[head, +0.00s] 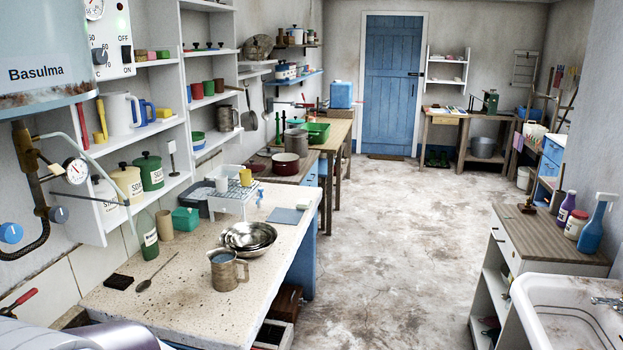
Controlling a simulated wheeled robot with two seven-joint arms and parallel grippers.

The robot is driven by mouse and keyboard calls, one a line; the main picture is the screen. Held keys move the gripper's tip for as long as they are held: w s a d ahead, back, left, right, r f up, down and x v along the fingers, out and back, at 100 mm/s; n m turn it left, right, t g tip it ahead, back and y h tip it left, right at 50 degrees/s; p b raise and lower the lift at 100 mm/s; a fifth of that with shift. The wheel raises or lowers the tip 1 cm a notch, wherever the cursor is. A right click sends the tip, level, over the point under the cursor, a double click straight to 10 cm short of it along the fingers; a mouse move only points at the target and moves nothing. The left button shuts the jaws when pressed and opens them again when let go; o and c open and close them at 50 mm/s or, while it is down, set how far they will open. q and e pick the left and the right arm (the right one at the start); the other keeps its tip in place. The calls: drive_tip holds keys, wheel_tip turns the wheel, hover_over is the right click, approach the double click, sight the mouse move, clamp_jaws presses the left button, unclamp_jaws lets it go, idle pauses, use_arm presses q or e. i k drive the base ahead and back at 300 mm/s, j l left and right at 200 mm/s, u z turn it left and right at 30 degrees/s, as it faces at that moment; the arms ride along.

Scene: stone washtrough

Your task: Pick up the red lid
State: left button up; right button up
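A red lid (579,214) sits on a white jar (574,228) on the wooden-topped cabinet at the right. No loose red lid can be made out elsewhere. Neither of my grippers shows in the head view. A smooth grey shape at the bottom left edge may be part of my own arm, but no fingers are visible there.
A purple bottle (566,208) and blue spray bottle (593,232) flank the jar on the cabinet (545,247). A white sink (570,305) stands in front. The stone counter (185,290) at left holds a metal jug (228,272) and bowls (248,237). The middle floor is clear.

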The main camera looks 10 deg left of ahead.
sight(254, 166)
drive_tip(key=i, duration=3.7)
drive_tip(key=i+u, duration=0.15)
drive_tip(key=i, duration=0.45)
drive_tip(key=i+l, duration=0.15)
drive_tip(key=i, duration=0.4)
drive_tip(key=i+l+u, duration=0.15)
drive_tip(key=i, duration=0.4)
drive_tip(key=i+l, duration=0.1)
drive_tip(key=i, duration=0.45)
drive_tip(key=i+l+u, duration=0.1)
drive_tip(key=i, duration=0.45)
